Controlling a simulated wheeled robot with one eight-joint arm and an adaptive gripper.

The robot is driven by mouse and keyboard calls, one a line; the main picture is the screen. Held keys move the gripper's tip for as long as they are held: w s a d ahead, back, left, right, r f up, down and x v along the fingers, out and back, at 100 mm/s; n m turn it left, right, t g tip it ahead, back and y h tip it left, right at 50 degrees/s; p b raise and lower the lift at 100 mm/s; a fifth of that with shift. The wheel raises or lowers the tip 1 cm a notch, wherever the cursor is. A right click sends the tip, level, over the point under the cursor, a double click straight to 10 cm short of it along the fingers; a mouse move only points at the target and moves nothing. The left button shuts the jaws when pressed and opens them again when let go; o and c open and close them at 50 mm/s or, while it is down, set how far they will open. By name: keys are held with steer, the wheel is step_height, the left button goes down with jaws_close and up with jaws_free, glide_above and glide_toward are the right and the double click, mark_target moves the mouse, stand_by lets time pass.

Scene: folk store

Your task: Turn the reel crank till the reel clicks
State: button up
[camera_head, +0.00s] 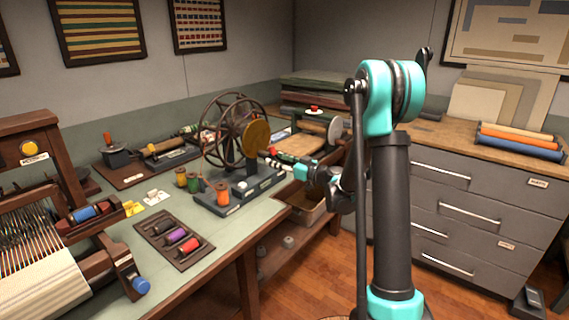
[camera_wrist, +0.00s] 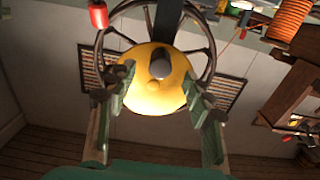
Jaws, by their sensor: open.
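The reel is a dark spoked wheel (camera_head: 212,122) with a yellow disc (camera_head: 256,138) on its near side, standing on a base (camera_head: 238,198) on the green worktop. In the wrist view the yellow disc (camera_wrist: 150,95) and its dark hub (camera_wrist: 160,64) lie between the fingers in the picture. A red handle, likely the crank's, (camera_wrist: 98,14) shows at upper left there, outside the fingers. A red knob (camera_head: 273,151) also shows beside the disc in the head view. My gripper (camera_wrist: 163,85) is open and empty, facing the disc; contact cannot be told.
A tray of colored bobbins (camera_head: 174,238) lies in front, and a loom (camera_head: 40,255) fills the left. Grey drawers (camera_head: 470,200) stand at right. The worktop between tray and reel has some bare room.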

mark_target(270, 157)
steer(key=shift+x, duration=3.05)
steer(key=c, duration=0.9)
steer(key=shift+c, duration=0.2)
